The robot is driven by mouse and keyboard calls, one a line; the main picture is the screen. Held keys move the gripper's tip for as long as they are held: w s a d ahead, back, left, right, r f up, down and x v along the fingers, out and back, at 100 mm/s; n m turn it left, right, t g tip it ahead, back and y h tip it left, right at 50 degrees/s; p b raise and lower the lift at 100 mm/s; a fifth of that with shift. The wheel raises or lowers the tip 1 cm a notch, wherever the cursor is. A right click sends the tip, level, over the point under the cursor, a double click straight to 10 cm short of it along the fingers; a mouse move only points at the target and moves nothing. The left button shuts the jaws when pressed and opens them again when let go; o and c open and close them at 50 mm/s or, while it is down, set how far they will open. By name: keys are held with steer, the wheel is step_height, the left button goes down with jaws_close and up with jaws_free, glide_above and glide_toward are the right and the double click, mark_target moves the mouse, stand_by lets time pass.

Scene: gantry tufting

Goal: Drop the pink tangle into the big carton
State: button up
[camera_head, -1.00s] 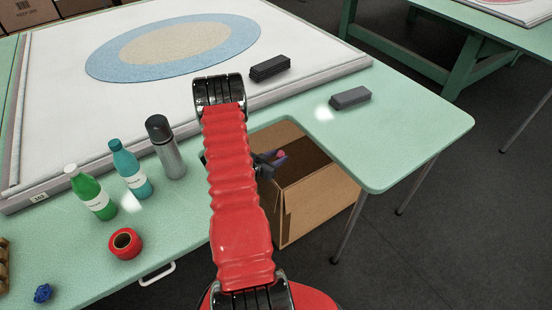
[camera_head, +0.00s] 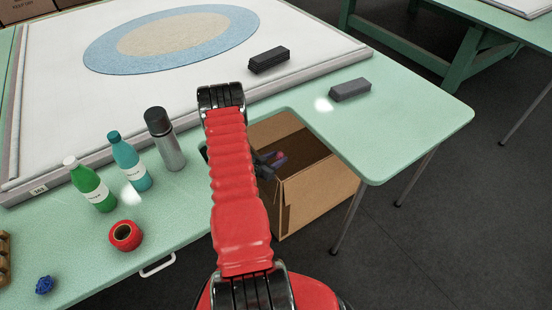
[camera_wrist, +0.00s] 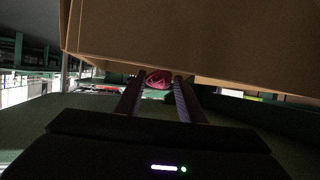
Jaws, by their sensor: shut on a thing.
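The big carton (camera_head: 318,197) is brown and open at the top, standing on the floor in the table's cut-out. My gripper (camera_head: 277,160) shows dark and small at the carton's open top, partly behind my red arm. The pink tangle (camera_wrist: 158,79) is held between the two fingertips of my gripper (camera_wrist: 157,84) in the wrist view. In the head view the tangle is only a tiny pink spot (camera_head: 280,155). Brown carton board (camera_wrist: 190,40) fills the top of the wrist view. How deep the gripper sits cannot be told.
The green table (camera_head: 420,120) surrounds the carton on the left, back and right. Bottles (camera_head: 130,165), a flask (camera_head: 165,140), red tape (camera_head: 125,236) and a blue tangle (camera_head: 44,285) stand left. A grey block (camera_head: 350,90) lies right. Open floor lies front right.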

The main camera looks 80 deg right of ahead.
mark_target(277, 159)
steer(key=o, duration=1.1)
steer(key=shift+r, duration=0.1)
steer(key=shift+r, duration=4.9)
